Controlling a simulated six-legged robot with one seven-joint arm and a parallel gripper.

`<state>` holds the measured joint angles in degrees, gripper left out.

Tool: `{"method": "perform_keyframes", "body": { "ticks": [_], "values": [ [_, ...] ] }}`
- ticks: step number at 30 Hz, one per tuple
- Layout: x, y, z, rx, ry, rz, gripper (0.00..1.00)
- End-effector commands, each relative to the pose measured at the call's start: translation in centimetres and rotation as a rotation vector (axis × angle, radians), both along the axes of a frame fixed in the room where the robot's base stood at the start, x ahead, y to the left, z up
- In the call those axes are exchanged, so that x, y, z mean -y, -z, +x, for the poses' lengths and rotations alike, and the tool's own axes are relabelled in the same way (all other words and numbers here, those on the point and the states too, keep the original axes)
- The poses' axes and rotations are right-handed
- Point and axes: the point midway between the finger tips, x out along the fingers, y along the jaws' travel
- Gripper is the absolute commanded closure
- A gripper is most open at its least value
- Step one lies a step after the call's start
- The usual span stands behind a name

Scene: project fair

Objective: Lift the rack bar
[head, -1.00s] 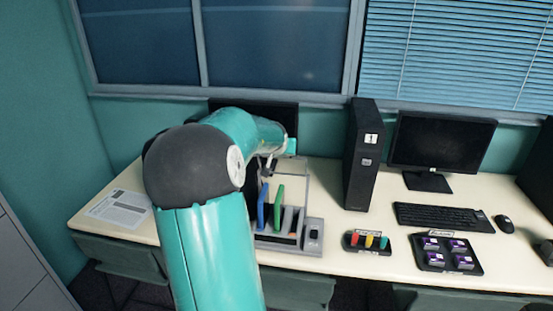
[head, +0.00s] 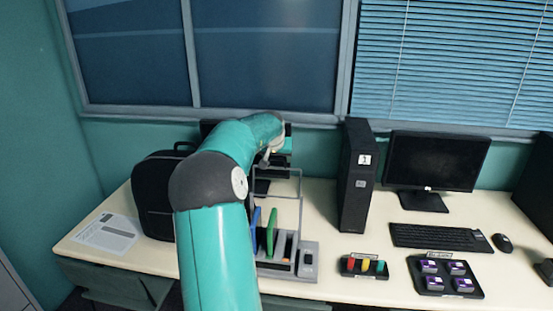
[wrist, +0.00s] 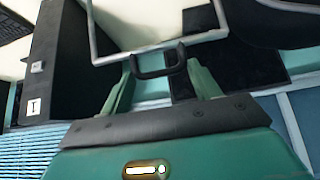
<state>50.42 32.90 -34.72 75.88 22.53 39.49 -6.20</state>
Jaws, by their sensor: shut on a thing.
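The rack bar (head: 300,182) is a thin grey frame standing up above the rack (head: 308,262) in the head view. In the wrist view the same bar (wrist: 97,35) crosses the top, with a dark handle (wrist: 158,72) on it. My gripper (wrist: 160,76) has its teal fingers on both sides of this handle and is shut on it. In the head view my gripper (head: 270,156) is at the top of the frame, partly hidden by my arm. A blue board (head: 255,228) and a green board (head: 272,232) stand in the rack below.
A black backpack (head: 155,195) is left of my arm, beside a paper sheet (head: 105,232). A black computer tower (head: 356,180) stands right of the rack. A monitor (head: 434,162), keyboard (head: 440,236) and two small trays are farther right. The window wall is close behind.

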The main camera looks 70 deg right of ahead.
Motion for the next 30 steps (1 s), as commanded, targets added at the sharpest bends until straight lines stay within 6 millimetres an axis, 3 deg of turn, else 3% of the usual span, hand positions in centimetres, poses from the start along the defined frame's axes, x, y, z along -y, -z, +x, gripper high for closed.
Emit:
{"method": "perform_keyframes", "body": {
  "ticks": [3,5,16,25,30],
  "values": [
    [0.5,-0.5,-0.8,-0.004,0.011,-0.018,0.81],
    [0.4,-0.4,-0.8,-0.005,0.010,-0.016,1.00],
    [0.1,-0.1,-0.2,-0.002,0.002,-0.006,0.30],
    [0.1,-0.2,-0.1,-0.001,0.002,-0.006,0.29],
    [-0.7,-1.4,-0.2,-0.001,0.000,-0.007,0.29]
  ]
}}
